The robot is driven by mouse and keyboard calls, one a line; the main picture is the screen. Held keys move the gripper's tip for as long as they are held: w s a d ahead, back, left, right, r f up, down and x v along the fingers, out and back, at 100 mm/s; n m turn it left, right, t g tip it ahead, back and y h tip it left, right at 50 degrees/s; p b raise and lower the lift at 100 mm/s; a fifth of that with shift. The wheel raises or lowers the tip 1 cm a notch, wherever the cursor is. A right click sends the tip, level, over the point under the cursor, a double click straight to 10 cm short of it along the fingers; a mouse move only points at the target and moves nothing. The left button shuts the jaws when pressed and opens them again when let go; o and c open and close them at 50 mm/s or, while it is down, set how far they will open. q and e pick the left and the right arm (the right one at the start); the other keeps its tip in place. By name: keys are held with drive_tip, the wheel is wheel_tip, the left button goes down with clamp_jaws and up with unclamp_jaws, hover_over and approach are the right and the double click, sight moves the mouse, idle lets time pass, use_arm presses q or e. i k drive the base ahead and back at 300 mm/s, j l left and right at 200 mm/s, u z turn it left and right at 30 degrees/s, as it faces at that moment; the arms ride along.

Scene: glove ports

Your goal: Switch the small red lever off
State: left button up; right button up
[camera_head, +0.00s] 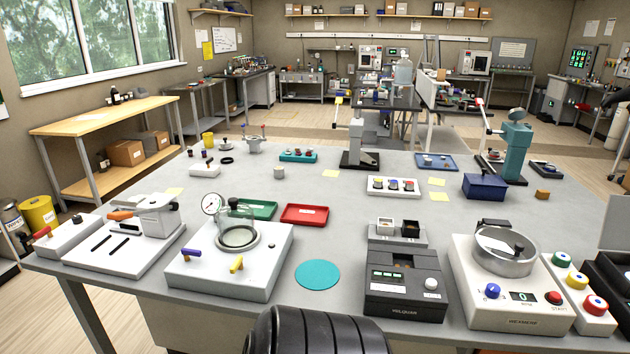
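A small lever with a red handle (42,232) sticks out at the left end of a low white box (72,236), at the table's front left corner. The handle slants up a little toward the right, on a short brownish stem. Whether this position is on or off, I cannot tell. Neither of my grippers is in view, and nothing touches the lever.
The grey table (345,250) is crowded. Right of the lever stands a white slotted machine with an orange handle (121,214). A teal disc (317,274) lies near the front.

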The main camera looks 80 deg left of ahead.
sight(46, 230)
drive_tip(key=u, duration=4.35)
drive_tip(key=i+j, duration=0.25)
drive_tip(key=j, duration=0.2)
drive_tip(key=i+j, duration=0.25)
drive_tip(key=j, duration=0.2)
drive_tip(key=i+j+z, duration=0.1)
drive_tip(key=i+j, duration=0.15)
drive_tip(key=j, duration=0.2)
drive_tip(key=i+j, duration=0.2)
drive_tip(key=j, duration=0.25)
drive_tip(key=i+j, duration=0.25)
drive_tip(key=j, duration=0.25)
drive_tip(key=i+j, duration=0.2)
drive_tip(key=j, duration=0.25)
drive_tip(key=i+j+z, duration=0.1)
drive_tip(key=i+j, duration=0.15)
drive_tip(key=j, duration=0.25)
drive_tip(key=i+j, duration=0.2)
drive_tip(key=j, duration=0.25)
